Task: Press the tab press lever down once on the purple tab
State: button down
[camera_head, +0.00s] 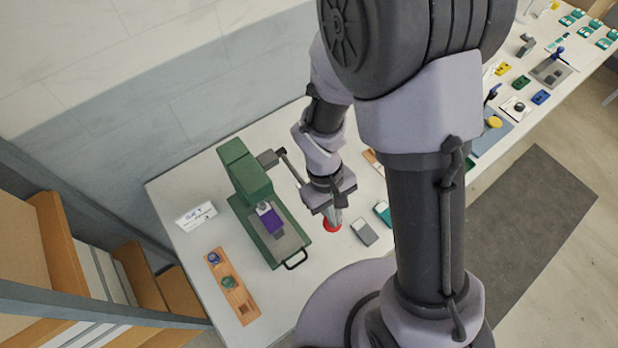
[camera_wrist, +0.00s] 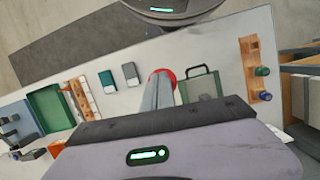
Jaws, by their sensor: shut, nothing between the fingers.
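The green tab press (camera_head: 250,178) stands on the white table, with a lever (camera_head: 290,167) running from its right side towards my gripper. The purple tab (camera_head: 269,217) lies under the press head on the press bed. A red round knob (camera_head: 332,226) shows just below my gripper (camera_head: 334,217); the link between lever and knob is hidden behind my arm. My gripper is shut and empty. In the wrist view its fingers (camera_wrist: 160,92) overlap the red knob (camera_wrist: 163,73); I cannot tell whether they touch it. The press's wire handle (camera_wrist: 200,72) is beside them.
A wooden rack (camera_head: 232,284) with round pieces and a white sign (camera_head: 196,216) stand left of the press. A grey block (camera_head: 364,232) and a teal block (camera_head: 383,212) lie to the right. Other parts fill the table's far end.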

jog(key=p+v, duration=0.1)
jog(key=v, duration=0.1)
jog(key=p+v, duration=0.4)
jog(key=shift+s+d+r, duration=0.15)
jog(key=shift+s+d, duration=0.15)
jog(key=shift+s, duration=0.05)
jog(key=p+v, duration=0.7)
jog(key=v, duration=0.1)
jog(key=shift+r, duration=0.3)
dwell(0.6)
jog(key=shift+w, duration=0.1)
